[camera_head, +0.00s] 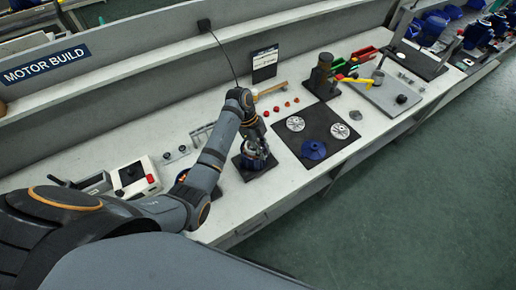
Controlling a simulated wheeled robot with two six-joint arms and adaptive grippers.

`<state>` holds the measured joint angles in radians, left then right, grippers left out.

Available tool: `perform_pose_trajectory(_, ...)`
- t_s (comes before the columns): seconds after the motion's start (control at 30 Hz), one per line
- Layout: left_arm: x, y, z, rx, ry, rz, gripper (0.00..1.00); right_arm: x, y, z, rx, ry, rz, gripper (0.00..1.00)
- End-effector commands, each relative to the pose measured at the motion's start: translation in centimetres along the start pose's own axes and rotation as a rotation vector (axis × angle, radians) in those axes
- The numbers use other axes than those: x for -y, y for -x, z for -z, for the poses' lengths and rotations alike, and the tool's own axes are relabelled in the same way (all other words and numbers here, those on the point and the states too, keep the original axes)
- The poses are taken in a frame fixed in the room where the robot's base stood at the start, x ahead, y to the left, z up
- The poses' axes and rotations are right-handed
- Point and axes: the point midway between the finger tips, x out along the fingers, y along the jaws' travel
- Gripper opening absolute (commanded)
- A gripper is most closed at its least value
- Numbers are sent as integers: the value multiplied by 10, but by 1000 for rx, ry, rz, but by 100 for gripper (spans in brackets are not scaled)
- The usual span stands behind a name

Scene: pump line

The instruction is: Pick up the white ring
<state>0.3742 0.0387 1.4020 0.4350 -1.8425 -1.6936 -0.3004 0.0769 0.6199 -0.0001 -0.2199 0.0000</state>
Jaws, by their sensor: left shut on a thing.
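My left gripper (258,158) reaches down over a dark square base (249,174) on the bench, with bluish parts around the fingers. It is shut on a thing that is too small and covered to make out. I cannot pick out a white ring for certain; it may be hidden at the gripper. Two pale silvery discs, one on the left (295,124) and one on the right (340,131), lie on a black mat (316,128). A blue flanged part (314,150) lies at the mat's front. My right gripper is not in view.
Several small orange-red parts (287,104) lie behind the mat. A dark press-like stand (323,75) and a grey tray (388,95) stand to the right. A white box with a red button (134,178) stands at left. A small sign (264,63) stands at the back.

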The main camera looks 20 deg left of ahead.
Motion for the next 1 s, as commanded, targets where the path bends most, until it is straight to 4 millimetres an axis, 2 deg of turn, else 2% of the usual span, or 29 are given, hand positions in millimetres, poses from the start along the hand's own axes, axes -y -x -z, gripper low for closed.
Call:
perform_pose_trajectory(0.17, 1, 12, 4, 1, -1, 4, 0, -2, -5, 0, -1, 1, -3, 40)
perform_pose_trajectory(0.33, 1, 49, 20, 2, -3, 7, 0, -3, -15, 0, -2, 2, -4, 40)
perform_pose_trajectory(0.37, 0, 65, 27, 1, 0, 2, 0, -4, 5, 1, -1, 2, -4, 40)
perform_pose_trajectory(0.4, 0, 75, 31, 0, 1, 1, 0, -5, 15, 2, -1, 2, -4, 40)
perform_pose_trajectory(0.5, 0, 87, 36, 0, 2, -1, 0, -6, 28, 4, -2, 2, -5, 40)
perform_pose_trajectory(0.63, 0, 93, 38, 0, 2, -1, 0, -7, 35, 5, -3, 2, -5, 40)
perform_pose_trajectory(0.9, 0, 92, 38, 0, 2, 0, 0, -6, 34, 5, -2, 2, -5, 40)
perform_pose_trajectory(0.93, 0, 92, 38, 0, 2, 0, 14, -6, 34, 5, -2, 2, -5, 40)
perform_pose_trajectory(1.0, 0, 92, 38, 0, 2, 0, 5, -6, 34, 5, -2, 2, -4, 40)
